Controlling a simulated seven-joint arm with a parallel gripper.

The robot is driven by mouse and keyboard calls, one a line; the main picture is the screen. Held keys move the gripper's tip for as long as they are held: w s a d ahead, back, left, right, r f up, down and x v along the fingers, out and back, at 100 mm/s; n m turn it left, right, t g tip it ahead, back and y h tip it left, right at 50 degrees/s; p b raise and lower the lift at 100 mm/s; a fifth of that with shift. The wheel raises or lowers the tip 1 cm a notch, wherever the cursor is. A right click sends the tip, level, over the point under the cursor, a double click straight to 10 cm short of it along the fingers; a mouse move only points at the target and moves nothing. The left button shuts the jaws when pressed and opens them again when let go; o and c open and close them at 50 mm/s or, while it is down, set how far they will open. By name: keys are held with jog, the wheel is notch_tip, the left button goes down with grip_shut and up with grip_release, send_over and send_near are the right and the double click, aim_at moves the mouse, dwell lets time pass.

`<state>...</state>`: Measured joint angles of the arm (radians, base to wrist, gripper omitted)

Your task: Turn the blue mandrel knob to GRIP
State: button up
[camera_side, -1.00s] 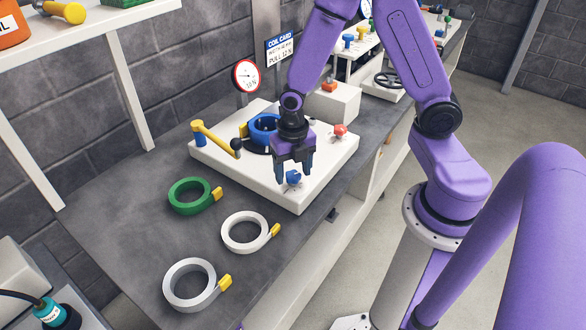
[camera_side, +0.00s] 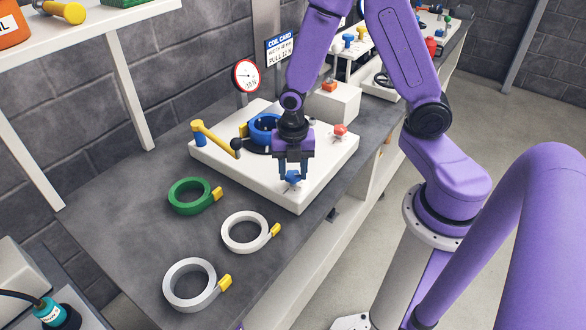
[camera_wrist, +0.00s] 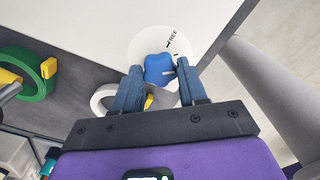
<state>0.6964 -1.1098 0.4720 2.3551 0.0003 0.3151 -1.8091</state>
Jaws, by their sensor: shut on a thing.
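The blue mandrel knob (camera_side: 292,178) stands near the front corner of the white rack plate (camera_side: 310,198). In the wrist view the knob (camera_wrist: 158,68) sits between my fingertips, above a pale round dial (camera_wrist: 185,38). Lettering on the dial reads like FREE, with a dark mark beside it; a GRIP label is not visible. My gripper (camera_side: 293,172) points down over the knob and is shut on it. My gripper (camera_wrist: 160,72) in the wrist view has one finger on each side of the knob. The fingers hide part of the dial.
A blue coil hub (camera_side: 263,128), a yellow lever (camera_side: 215,138) with a black ball and a red knob (camera_side: 340,130) share the plate. A green ring (camera_side: 178,198) and two white rings (camera_side: 232,247) lie on the dark bench to the left.

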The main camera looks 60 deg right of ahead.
jog(key=m, duration=2.5)
jog(key=shift+m, duration=0.3)
jog(key=o, duration=1)
jog(key=shift+o, duration=0.2)
jog(key=shift+r, duration=0.1)
